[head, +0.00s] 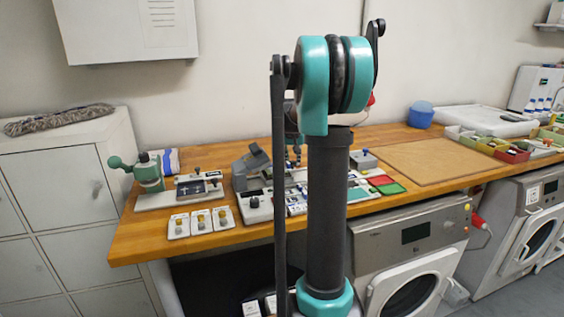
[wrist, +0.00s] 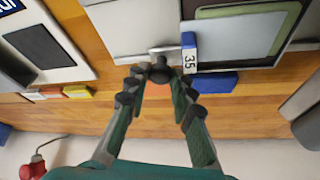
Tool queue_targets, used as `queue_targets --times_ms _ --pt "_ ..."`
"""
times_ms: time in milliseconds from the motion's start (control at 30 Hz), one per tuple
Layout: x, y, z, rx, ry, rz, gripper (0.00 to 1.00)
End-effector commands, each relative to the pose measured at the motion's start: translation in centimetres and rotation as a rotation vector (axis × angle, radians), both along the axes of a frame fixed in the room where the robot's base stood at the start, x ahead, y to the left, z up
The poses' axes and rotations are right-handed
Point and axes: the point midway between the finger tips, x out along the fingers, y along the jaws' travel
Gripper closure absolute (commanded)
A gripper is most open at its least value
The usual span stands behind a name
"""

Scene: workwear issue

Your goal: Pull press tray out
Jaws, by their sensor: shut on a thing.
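In the wrist view, a dark round knob (wrist: 160,70) sits between the fingertips of my gripper (wrist: 160,75). The gripper is closed on the knob. The knob is at the edge of a pale grey plate (wrist: 125,28), which appears to be the press tray. A blue tag marked 35 (wrist: 189,54) is right beside the knob. In the head view, a grey press (head: 252,163) stands on the bench, left of my arm. My arm hides the gripper's hold and part of the press area there, so how far out the tray is cannot be told.
The wooden bench (head: 130,243) also carries a green lever press (head: 149,172) and three small cards with knobs (head: 201,222). To the right are a tan board (head: 425,162), a blue tub (head: 420,114) and several coloured bins. The tan board is bare.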

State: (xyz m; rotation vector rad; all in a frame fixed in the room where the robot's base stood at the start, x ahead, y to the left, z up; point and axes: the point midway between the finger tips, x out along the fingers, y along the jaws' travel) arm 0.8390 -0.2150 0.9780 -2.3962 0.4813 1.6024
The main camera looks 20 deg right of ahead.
Motion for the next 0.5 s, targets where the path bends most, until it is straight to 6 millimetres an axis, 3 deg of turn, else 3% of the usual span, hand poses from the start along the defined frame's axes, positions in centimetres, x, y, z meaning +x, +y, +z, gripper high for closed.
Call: queue_targets --times_ms 33,200,333,500 --pt "0.0 -1.7 0.0 0.0 0.0 -0.006 1.0" --pt "0.0 -5.4 0.0 0.0 -0.001 -0.004 1.0" --pt "0.0 -6.8 0.0 0.0 -0.001 -0.002 1.0" --pt "0.0 -7.0 0.0 0.0 -0.001 0.0 1.0"
